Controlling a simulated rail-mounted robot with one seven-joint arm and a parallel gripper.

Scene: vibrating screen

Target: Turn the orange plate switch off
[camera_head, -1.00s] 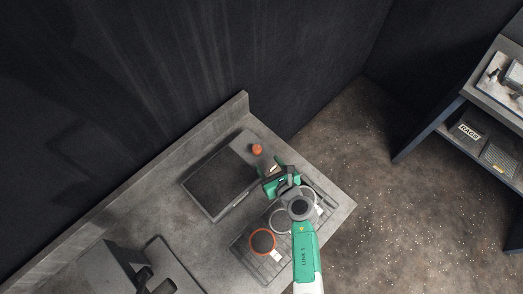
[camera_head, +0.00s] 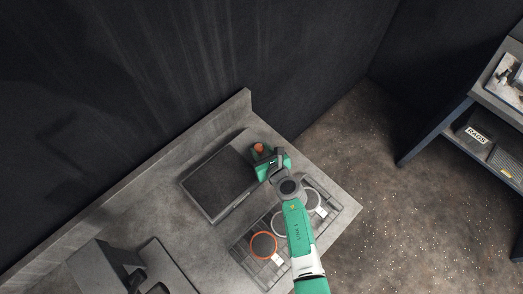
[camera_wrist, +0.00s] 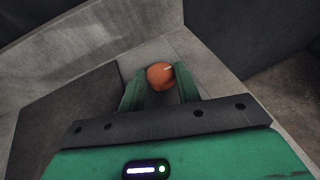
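The orange switch is a round orange knob (camera_head: 259,147) near the back corner of the grey bench, beyond a dark flat plate (camera_head: 219,184). It has a pale line on its face and also shows in the wrist view (camera_wrist: 160,76). My gripper (camera_head: 264,157) is right at the knob. In the wrist view, the green fingers of my gripper (camera_wrist: 158,84) are apart, one on each side of the knob. The right finger overlaps the knob's edge in the picture; I cannot tell whether either finger touches it.
A wire rack (camera_head: 243,248) on the bench holds round sieves, one orange-rimmed (camera_head: 263,246), under and beside my arm. A raised bench edge (camera_head: 180,151) and dark wall stand behind. Dark equipment (camera_head: 107,270) is at lower left. Shelves (camera_head: 467,130) stand at far right.

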